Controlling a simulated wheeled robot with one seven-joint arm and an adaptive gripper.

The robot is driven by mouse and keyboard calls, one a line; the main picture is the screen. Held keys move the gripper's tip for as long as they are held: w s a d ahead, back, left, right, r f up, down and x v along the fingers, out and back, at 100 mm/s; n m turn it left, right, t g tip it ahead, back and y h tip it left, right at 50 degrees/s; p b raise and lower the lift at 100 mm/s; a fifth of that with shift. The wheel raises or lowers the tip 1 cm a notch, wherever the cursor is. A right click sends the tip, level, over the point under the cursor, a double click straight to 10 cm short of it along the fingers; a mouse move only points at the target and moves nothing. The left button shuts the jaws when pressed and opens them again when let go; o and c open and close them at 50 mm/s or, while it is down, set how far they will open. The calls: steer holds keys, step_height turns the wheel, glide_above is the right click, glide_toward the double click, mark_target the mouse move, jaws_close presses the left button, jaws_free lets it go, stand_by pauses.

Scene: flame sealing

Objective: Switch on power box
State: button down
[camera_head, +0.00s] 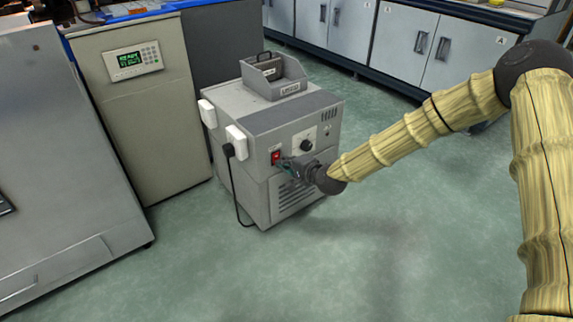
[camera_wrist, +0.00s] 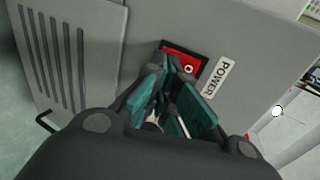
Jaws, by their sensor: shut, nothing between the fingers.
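The power box (camera_head: 250,112) is a grey cabinet standing on the floor in the head view. Its red power switch (camera_head: 276,157) is on the front face, left of a black knob (camera_head: 306,145). In the wrist view the red switch (camera_wrist: 186,62) sits in a dark frame beside a "POWER" label (camera_wrist: 219,77). My gripper (camera_head: 284,164) is shut and empty, with its fingertips right at the switch. In the wrist view the fingertips (camera_wrist: 172,66) cover part of the switch, so I cannot tell whether they touch it.
A black plug and cable (camera_head: 236,185) hang from a white socket (camera_head: 236,141) on the box's left side. A beige cabinet with a green display (camera_head: 131,59) stands to the left. An open-topped grey tray (camera_head: 274,75) sits on the box. The floor (camera_head: 400,225) on the right is clear.

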steer(key=shift+w+a+f, duration=0.1)
stand_by(0.3)
steer(key=shift+r+p, duration=0.7)
steer(key=shift+r, duration=0.1)
steer(key=shift+s+d, duration=0.4)
steer(key=shift+s, duration=0.05)
steer(key=f+p+v, duration=0.2)
steer(key=p+v, duration=0.3)
steer(key=v, duration=0.7)
steer(key=shift+s+d, duration=0.35)
steer(key=shift+s, duration=0.25)
